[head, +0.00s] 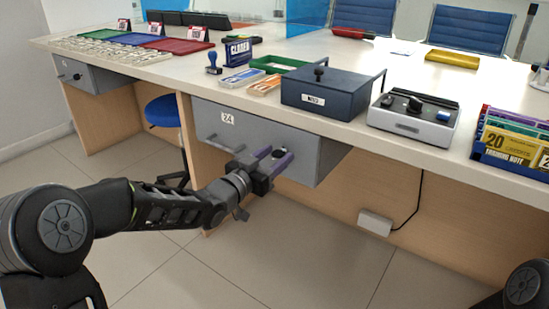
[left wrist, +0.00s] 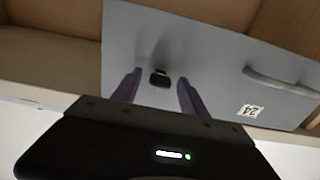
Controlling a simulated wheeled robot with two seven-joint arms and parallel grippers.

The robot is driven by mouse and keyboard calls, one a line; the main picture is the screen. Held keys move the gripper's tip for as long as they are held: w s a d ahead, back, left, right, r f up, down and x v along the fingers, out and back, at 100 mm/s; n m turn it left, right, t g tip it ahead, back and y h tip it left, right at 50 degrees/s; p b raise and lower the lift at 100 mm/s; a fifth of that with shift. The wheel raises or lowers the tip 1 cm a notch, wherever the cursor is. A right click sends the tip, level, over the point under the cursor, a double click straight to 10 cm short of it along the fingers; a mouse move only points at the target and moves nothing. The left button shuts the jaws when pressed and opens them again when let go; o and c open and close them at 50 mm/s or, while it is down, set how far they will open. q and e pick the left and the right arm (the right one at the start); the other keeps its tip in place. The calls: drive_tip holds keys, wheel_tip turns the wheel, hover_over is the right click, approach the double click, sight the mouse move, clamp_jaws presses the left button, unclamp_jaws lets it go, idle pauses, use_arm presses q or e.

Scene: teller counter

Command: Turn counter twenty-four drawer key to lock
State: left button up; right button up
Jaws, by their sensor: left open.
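The grey drawer marked 24 (head: 208,122) hangs under the counter in the head view; its face also fills much of the left wrist view (left wrist: 215,60). A dark key (left wrist: 159,78) stands out from the drawer face in the left wrist view. It shows as a dark spot (head: 279,152) in the head view. My left gripper (head: 274,160) is at the drawer face with its purple fingers apart, one on each side of the key. In the left wrist view the left gripper (left wrist: 158,92) shows clear gaps beside the key. My right gripper is out of view.
The drawer's bar handle (head: 226,145) is left of my left gripper. A dark blue cash box (head: 330,95) and a grey device (head: 412,120) stand on the counter above. Another grey drawer (head: 85,77) is at the far left. A blue stool (head: 163,112) stands behind.

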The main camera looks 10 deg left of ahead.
use_arm(q)
drive_tip(key=shift+c, duration=0.3)
clamp_jaws()
drive_tip(key=shift+n+p, duration=0.3)
drive_tip(key=shift+n, duration=0.1)
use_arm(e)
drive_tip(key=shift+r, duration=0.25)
use_arm(q)
drive_tip(key=n+p, duration=0.2)
drive_tip(key=n, duration=0.2)
drive_tip(key=shift+r+p, duration=0.1)
drive_tip(key=shift+p, duration=0.3)
drive_tip(key=n+p, duration=0.2)
drive_tip(key=n, duration=0.2)
drive_tip(key=shift+a+n+p, duration=0.1)
drive_tip(key=shift+n+p, duration=0.25)
drive_tip(key=shift+n, duration=0.05)
drive_tip(key=n+p, duration=0.2)
drive_tip(key=n, duration=0.1)
drive_tip(key=shift+n, duration=0.4)
drive_tip(key=n+p, duration=0.2)
drive_tip(key=n, duration=0.1)
drive_tip(key=shift+n+p, duration=0.5)
drive_tip(key=shift+n, duration=0.3)
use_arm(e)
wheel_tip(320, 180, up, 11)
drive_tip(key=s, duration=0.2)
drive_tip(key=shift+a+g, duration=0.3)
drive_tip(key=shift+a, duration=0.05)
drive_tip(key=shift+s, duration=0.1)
